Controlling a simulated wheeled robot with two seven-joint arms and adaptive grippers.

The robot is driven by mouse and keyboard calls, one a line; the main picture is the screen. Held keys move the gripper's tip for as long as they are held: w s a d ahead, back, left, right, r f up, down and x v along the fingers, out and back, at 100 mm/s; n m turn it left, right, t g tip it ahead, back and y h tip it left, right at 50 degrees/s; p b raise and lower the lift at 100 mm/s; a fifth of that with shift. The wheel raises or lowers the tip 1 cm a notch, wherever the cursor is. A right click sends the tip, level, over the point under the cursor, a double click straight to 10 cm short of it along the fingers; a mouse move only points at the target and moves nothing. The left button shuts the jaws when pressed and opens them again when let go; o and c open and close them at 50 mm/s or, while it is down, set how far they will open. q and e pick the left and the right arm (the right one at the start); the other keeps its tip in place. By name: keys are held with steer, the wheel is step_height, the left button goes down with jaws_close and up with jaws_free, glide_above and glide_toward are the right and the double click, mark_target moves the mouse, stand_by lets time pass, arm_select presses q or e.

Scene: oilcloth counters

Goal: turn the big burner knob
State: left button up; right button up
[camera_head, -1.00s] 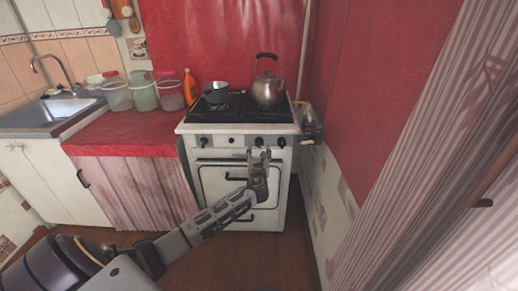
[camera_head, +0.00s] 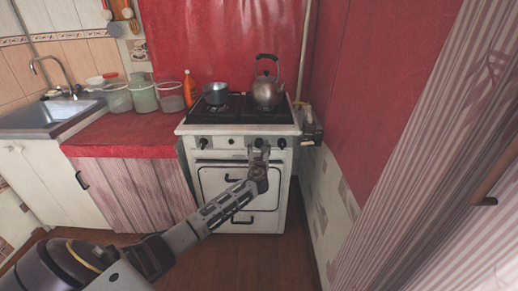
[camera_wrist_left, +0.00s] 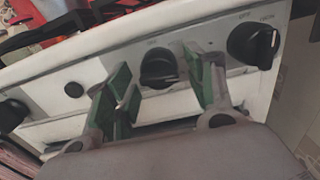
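The white stove (camera_head: 240,190) has a row of black knobs on its front panel. My left gripper (camera_head: 259,147) is in front of the right half of this panel. In the left wrist view the gripper (camera_wrist_left: 162,88) is open, with green-padded fingers. A black knob (camera_wrist_left: 158,68) shows between the fingertips, with no clear contact visible. Another large knob (camera_wrist_left: 255,43) with OFF and ON marks is to the right. A small round knob (camera_wrist_left: 74,90) is left of the fingers. I cannot tell which knob is labelled for the big burner. My right gripper is out of view.
A kettle (camera_head: 267,90) and a pot (camera_head: 215,94) stand on the stove top. The oven door with its handle lies below the panel. A red counter (camera_head: 130,133) is on the left, and a red and tiled wall (camera_head: 330,190) is close on the right.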

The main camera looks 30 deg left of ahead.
arm_select(q)
steer(key=c, duration=0.8)
